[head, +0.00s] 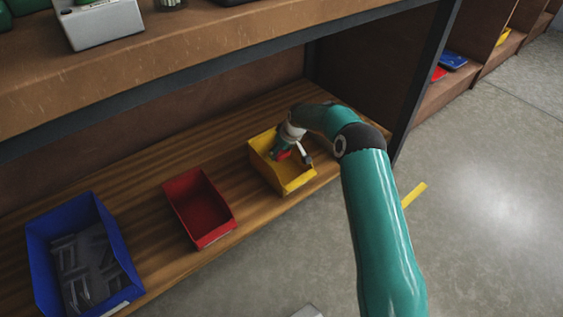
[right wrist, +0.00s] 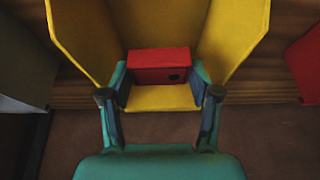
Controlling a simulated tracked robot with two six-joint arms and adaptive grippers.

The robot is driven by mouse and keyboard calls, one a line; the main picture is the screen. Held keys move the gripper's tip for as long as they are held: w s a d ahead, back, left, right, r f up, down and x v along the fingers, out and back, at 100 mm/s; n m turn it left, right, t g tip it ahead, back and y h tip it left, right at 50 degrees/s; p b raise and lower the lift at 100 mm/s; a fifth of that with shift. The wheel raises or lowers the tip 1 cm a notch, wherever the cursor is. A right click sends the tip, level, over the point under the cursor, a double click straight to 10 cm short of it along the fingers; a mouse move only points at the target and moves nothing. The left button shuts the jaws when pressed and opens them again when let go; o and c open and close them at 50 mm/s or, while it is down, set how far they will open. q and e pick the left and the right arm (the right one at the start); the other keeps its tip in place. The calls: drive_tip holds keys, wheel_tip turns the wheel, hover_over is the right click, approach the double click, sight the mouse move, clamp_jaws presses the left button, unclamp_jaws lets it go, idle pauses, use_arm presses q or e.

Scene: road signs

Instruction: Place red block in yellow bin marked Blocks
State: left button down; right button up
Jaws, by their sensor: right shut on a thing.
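The yellow bin (head: 289,181) stands on the lower wooden shelf, at the right end of a row of bins. In the right wrist view its yellow walls (right wrist: 232,35) surround the gripper's fingertips. My right gripper (head: 293,155) reaches down into the bin. It is shut on the red block (right wrist: 160,62), with one finger on each side of it. In the head view only a small part of the block shows inside the bin. I cannot tell whether the block touches the bin's floor. No marking on the bin is readable. My left gripper is not in view.
A red bin (head: 192,230) stands left of the yellow bin and looks empty. A blue bin (head: 118,243) with several clear pieces is farther left. The upper shelf (head: 190,45) hangs above, and a dark post (head: 425,80) stands to the right.

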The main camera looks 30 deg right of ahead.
sight(283, 158)
wheel_tip(283, 158, down, 5)
drive_tip(key=shift+r+b, duration=0.1)
drive_tip(key=shift+b, duration=0.65)
drive_tip(key=shift+f+b, duration=0.45)
drive_tip(key=shift+f, duration=0.1)
drive_tip(key=o, duration=1.3)
drive_tip(key=shift+c, duration=0.2)
